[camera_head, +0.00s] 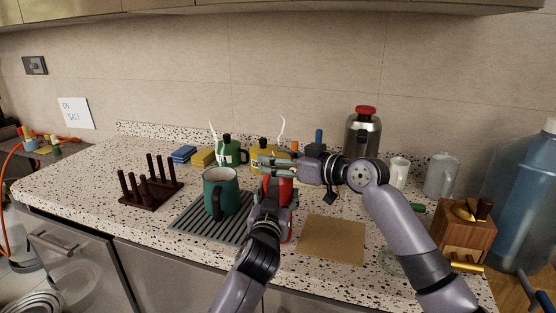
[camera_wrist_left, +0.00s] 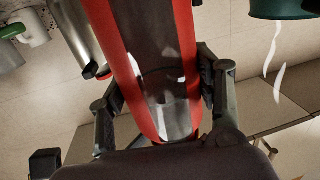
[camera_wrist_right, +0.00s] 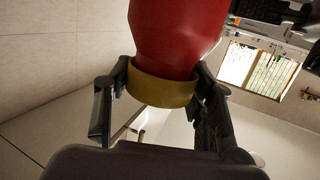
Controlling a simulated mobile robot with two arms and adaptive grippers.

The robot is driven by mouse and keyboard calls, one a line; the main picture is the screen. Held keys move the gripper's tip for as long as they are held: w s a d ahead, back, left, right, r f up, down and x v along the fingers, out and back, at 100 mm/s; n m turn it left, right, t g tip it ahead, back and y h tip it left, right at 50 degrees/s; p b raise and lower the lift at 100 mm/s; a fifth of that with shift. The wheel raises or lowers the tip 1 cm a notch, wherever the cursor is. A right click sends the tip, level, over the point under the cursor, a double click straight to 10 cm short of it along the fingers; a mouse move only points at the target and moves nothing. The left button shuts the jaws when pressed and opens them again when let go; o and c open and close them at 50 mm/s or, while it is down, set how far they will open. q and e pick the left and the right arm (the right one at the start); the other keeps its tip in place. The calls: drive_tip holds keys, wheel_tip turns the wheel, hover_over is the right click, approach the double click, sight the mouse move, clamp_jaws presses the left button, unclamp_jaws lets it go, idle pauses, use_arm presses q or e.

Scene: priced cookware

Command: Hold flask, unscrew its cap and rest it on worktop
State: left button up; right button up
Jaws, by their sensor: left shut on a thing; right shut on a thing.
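A red flask (camera_head: 279,188) stands at the front of the worktop (camera_head: 335,202), beside the grey ribbed mat. My left gripper (camera_head: 270,197) is shut around its body. The left wrist view shows the flask's red sides and a dark glossy band (camera_wrist_left: 152,60) between the fingers. My right gripper (camera_head: 266,165) reaches in from the right over the flask's top. In the right wrist view its fingers are shut on the yellow cap (camera_wrist_right: 162,89), which sits against the red flask body (camera_wrist_right: 175,35). No gap shows between cap and flask. The cap is hidden in the head view.
A teal mug (camera_head: 221,190) stands on the ribbed mat (camera_head: 187,222) left of the flask. A tan board (camera_head: 332,238) lies to the right. Green and yellow mugs and a steel flask (camera_head: 362,136) stand behind. A dark peg rack (camera_head: 150,190) is at left.

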sight(278, 156)
drive_tip(key=n+g+y, duration=0.1)
drive_tip(key=g, duration=0.1)
drive_tip(key=n+g+y, duration=0.1)
drive_tip(key=n+g, duration=0.1)
drive_tip(key=shift+w+d+r+y, duration=0.1)
drive_tip(key=shift+w+d+y, duration=0.05)
drive_tip(key=shift+y, duration=0.15)
drive_tip(key=shift+n+g, duration=0.7)
drive_tip(key=shift+r, duration=0.1)
drive_tip(key=shift+r, duration=3.35)
